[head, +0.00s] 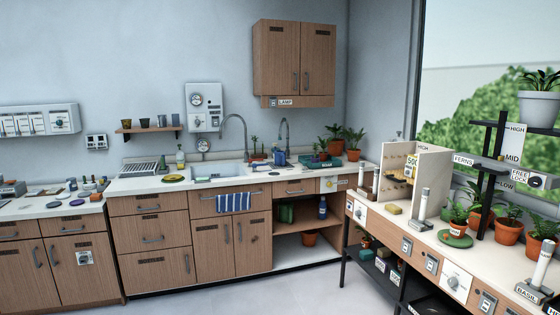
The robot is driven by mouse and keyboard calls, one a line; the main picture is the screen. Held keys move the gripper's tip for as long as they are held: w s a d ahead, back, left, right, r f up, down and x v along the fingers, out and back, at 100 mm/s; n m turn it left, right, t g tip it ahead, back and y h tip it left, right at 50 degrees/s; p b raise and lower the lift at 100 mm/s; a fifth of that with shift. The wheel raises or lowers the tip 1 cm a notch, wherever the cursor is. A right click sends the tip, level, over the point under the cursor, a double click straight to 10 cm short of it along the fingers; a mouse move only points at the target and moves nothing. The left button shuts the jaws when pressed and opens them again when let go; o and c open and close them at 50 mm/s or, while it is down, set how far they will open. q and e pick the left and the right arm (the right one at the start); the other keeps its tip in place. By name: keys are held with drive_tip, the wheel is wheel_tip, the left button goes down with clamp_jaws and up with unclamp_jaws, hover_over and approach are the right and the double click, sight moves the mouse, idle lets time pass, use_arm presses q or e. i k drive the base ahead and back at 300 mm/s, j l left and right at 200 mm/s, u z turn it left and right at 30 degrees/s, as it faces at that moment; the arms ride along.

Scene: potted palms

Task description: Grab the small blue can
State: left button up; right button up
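A small blue can (279,157), which looks like a watering can, stands on the counter (130,184) just right of the sink (218,171). It is small in the view, so its handle and spout are hard to make out. Dark tray-like items and potted plants stand to its right. Neither of my grippers is in the head view.
Potted palms (353,140) stand in the counter's corner. A side bench (400,222) with a cream panelled box (420,165) and several pots runs along the right. Open shelves below the counter hold a blue bottle (322,208). The grey floor (240,295) in front is clear.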

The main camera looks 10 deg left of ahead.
sight(279, 156)
drive_tip(key=u, duration=0.65)
drive_tip(key=i+u, duration=0.25)
drive_tip(key=i+l+u, duration=0.1)
drive_tip(key=i+u, duration=0.15)
drive_tip(key=i+l, duration=0.2)
drive_tip(key=i, duration=0.25)
drive_tip(key=i+l, duration=0.2)
drive_tip(key=i, duration=0.3)
drive_tip(key=i+l, duration=0.15)
drive_tip(key=i, duration=0.3)
